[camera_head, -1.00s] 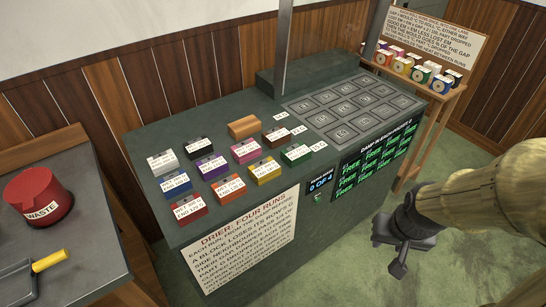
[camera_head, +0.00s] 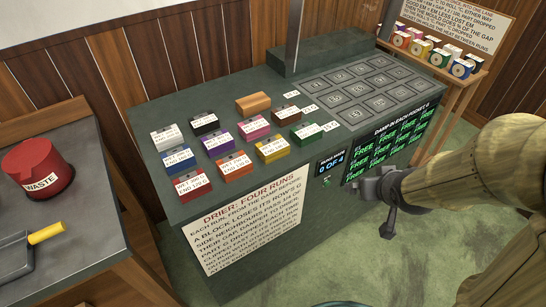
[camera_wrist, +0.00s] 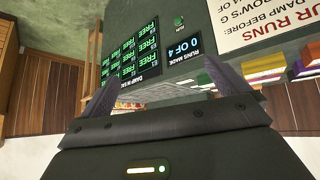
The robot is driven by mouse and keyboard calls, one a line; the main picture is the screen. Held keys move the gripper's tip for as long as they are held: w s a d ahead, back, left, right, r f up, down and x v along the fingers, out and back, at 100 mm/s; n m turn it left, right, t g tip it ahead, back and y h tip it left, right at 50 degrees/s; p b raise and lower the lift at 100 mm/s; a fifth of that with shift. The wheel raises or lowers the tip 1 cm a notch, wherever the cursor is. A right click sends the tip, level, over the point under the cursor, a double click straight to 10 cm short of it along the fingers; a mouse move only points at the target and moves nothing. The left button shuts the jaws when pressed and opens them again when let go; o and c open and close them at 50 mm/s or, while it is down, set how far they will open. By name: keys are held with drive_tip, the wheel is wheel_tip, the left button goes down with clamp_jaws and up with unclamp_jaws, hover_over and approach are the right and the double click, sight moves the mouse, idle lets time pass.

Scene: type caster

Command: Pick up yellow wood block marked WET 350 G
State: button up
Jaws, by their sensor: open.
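The yellow block (camera_head: 271,149) sits on the green bench top at the front right of a group of coloured blocks. It has a white label on its front, too small to read surely. Orange, pink and green blocks stand around it. My gripper (camera_head: 388,212) hangs in front of the bench, right of the block and below the bench top, well apart from it. In the wrist view my gripper (camera_wrist: 168,85) shows two spread fingers with nothing between them. Coloured blocks show at that view's right, partly cut off.
A drier grid (camera_head: 360,92) fills the bench's right part, with a lit panel (camera_head: 385,152) on the front. A side table at left holds a red waste bin (camera_head: 38,170) and a yellow-handled pan (camera_head: 46,234). A shelf with small boxes (camera_head: 437,50) stands at back right.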

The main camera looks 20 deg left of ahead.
drive_tip(key=w+a+f+n+t+y+b, duration=0.1)
drive_tip(key=w+a+n+t+y+b, duration=0.2)
drive_tip(key=a, duration=0.4)
drive_tip(key=n+g+y+b, duration=0.2)
drive_tip(key=n+y, duration=0.1)
drive_tip(key=y, duration=0.3)
approach(279, 152)
drive_tip(key=v, duration=0.4)
drive_tip(key=shift+s+d+r, duration=0.15)
drive_tip(key=shift+s, duration=0.05)
drive_tip(key=shift+p, duration=0.45)
drive_tip(key=p+x, duration=0.7)
drive_tip(key=x, duration=0.5)
drive_tip(key=shift+p, duration=0.35)
drive_tip(key=shift+w, duration=0.15)
